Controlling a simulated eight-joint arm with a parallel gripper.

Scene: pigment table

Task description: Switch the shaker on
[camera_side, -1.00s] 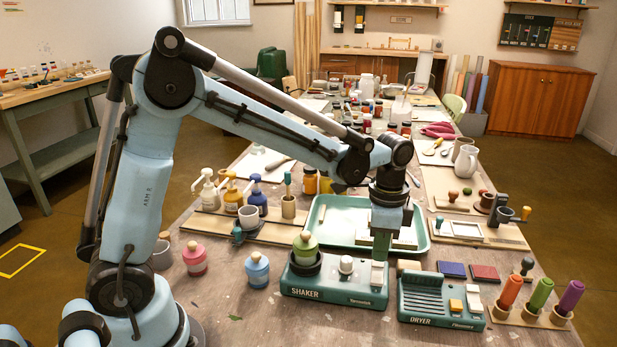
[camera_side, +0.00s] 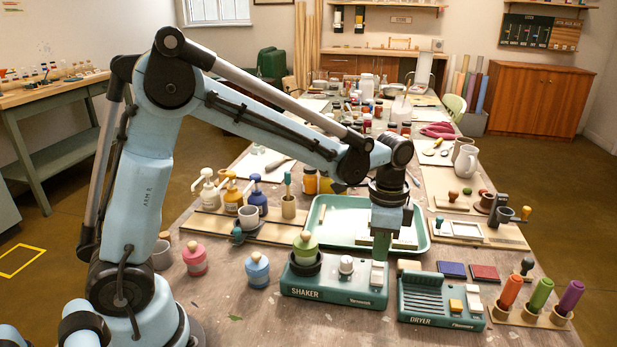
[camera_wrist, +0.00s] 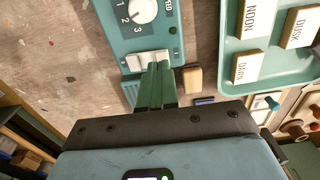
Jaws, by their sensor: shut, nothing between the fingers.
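The shaker (camera_side: 330,291) is a teal box at the front of the table. It carries a green-lidded jar in a dark cup (camera_side: 305,266), a white speed knob (camera_side: 346,264) and a pale rocker switch at its right end. In the wrist view the shaker (camera_wrist: 108,24) shows the numbered knob (camera_wrist: 143,9), a small dark green dot (camera_wrist: 172,30) and the white switch (camera_wrist: 138,61). My gripper (camera_side: 380,259) is shut and empty, pointing down over the switch. In the wrist view its fingertips (camera_wrist: 158,66) overlap the switch's edge and hide part of it; contact is hard to tell.
The dryer (camera_side: 440,303) stands just right of the shaker. A teal tray (camera_side: 325,232) lies behind it. A pink jar (camera_side: 195,260) and a blue jar (camera_side: 257,270) stand to the left. Several colored-handled tools stand in a rack (camera_side: 528,316) at right.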

